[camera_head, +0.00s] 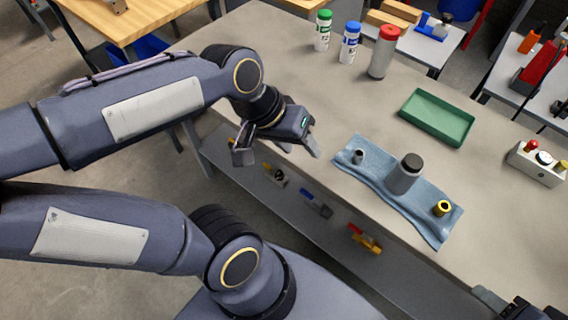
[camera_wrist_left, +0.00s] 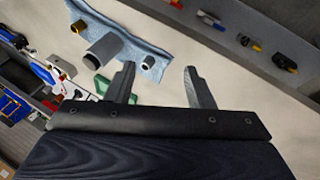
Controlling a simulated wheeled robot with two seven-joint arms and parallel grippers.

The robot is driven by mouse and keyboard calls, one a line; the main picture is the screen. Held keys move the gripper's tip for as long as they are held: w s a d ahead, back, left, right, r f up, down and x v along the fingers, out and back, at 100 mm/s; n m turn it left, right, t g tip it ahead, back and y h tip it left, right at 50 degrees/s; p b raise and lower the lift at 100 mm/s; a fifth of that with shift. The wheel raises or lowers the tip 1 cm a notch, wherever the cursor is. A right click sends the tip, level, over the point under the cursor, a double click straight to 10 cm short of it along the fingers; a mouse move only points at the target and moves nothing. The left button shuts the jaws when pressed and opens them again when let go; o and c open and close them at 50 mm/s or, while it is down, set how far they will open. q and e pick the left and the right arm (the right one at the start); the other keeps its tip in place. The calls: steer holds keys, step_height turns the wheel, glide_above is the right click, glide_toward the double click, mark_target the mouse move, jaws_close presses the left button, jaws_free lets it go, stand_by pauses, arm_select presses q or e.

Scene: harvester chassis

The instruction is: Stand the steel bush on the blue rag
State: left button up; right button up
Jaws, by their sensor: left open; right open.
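In the left wrist view the bush (camera_wrist_left: 148,62) shows near the rag's right end (camera_wrist_left: 162,52). My left gripper (camera_head: 280,152) is open and empty, left of the rag and bush in the head view.
A larger grey cylinder with a black top (camera_head: 405,174) and a brass ring (camera_head: 443,208) also stand on the rag. A green tray (camera_head: 437,117), several bottles (camera_head: 351,42) and a button box (camera_head: 538,162) are on the bench. A lower shelf (camera_head: 290,205) holds small parts.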

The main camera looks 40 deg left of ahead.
arm_select(q)
steer(key=shift+m+t, duration=0.4)
steer(key=shift+t, duration=0.4)
steer(key=s, duration=0.1)
steer(key=s+f, duration=0.1)
steer(key=s, duration=0.1)
steer(key=s+f, duration=0.1)
steer(key=shift+s+d, duration=0.15)
steer(key=shift+s, duration=0.15)
steer(key=shift+r, duration=0.1)
